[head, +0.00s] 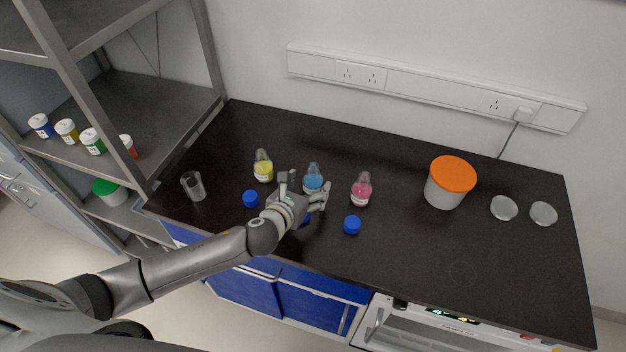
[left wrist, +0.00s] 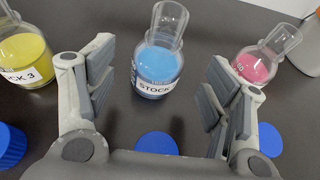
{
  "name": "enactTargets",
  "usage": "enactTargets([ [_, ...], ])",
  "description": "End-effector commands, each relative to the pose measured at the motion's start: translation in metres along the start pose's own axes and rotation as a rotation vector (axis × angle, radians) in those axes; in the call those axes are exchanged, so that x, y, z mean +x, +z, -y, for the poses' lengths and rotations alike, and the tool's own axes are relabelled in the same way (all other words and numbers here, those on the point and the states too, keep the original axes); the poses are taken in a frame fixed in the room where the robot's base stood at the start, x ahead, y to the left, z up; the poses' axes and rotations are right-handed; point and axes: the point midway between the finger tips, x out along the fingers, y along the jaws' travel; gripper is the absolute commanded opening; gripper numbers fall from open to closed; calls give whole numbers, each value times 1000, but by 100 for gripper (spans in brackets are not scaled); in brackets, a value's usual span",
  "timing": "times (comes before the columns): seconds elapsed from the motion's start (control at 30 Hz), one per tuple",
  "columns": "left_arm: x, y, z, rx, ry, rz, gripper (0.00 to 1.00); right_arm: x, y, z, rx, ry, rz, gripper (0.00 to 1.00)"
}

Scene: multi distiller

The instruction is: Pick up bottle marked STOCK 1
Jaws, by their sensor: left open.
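A clear bottle of blue liquid (head: 313,179) stands upright on the black bench. In the left wrist view (left wrist: 159,65) its label reads "STOCK"; the number cannot be read. My left gripper (head: 304,189) is open and empty, its fingers (left wrist: 162,82) spread to either side of the blue bottle, which stands just ahead. A yellow bottle (head: 263,167) stands to the left, its label ending in "CK 3" in the left wrist view (left wrist: 24,58). A pink bottle (head: 361,191) stands to the right (left wrist: 262,64); its label is mostly hidden by the finger. My right gripper is not in view.
Blue caps lie in front of the bottles, at left (head: 250,199), right (head: 352,225) and under the gripper (left wrist: 156,143). A glass beaker (head: 193,186) stands at left. An orange-lidded tub (head: 447,186) and two clear dishes (head: 503,208) are at right. A metal shelf (head: 150,105) borders the left.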

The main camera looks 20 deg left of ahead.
Motion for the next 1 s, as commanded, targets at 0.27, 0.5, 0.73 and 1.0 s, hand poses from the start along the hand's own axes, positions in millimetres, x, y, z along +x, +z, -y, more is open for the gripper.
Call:
enactTargets([
  [0.27, 32, 1, -2, -2, 2, -1, 74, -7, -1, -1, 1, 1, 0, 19],
  [0.5, 43, 1, -2, -2, 1, -1, 74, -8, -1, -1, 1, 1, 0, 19],
  [0.73, 43, 1, -2, -2, 1, 0, 70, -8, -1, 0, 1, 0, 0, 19],
  [1.0, 43, 0, -2, -1, 1, -1, 36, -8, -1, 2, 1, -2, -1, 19],
])
